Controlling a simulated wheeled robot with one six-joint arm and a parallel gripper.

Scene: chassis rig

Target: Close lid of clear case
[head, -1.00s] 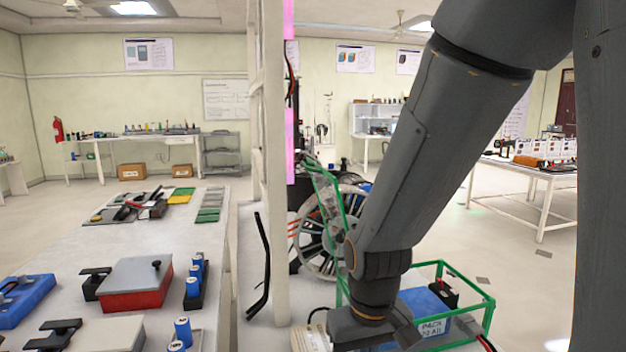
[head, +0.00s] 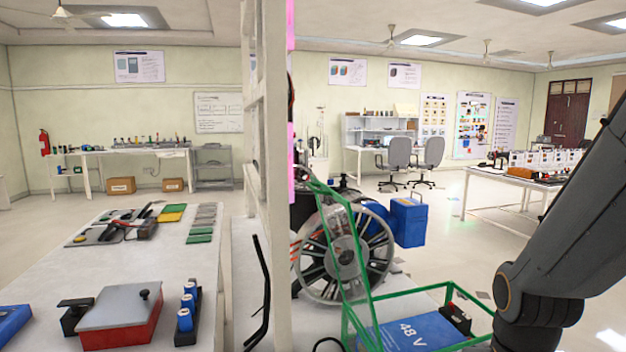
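The clear case (head: 447,290) has green edges and stands at the lower middle right; the picture's bottom edge cuts it off. Inside it lies a blue battery block (head: 400,332) marked 48 V. Its clear lid (head: 350,228), also green-edged, stands open, raised along the case's left side and tilted a little to the left. My grey arm comes down from the right edge to the case's right front corner and hides part of it. My gripper's fingers are not visible.
A spoked wheel (head: 318,262) stands behind the lid, with a blue box (head: 408,222) to its right. A white post (head: 279,200) rises left of the case. The left bench (head: 60,270) holds a red box with a grey lid (head: 120,318) and blue cells (head: 185,319).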

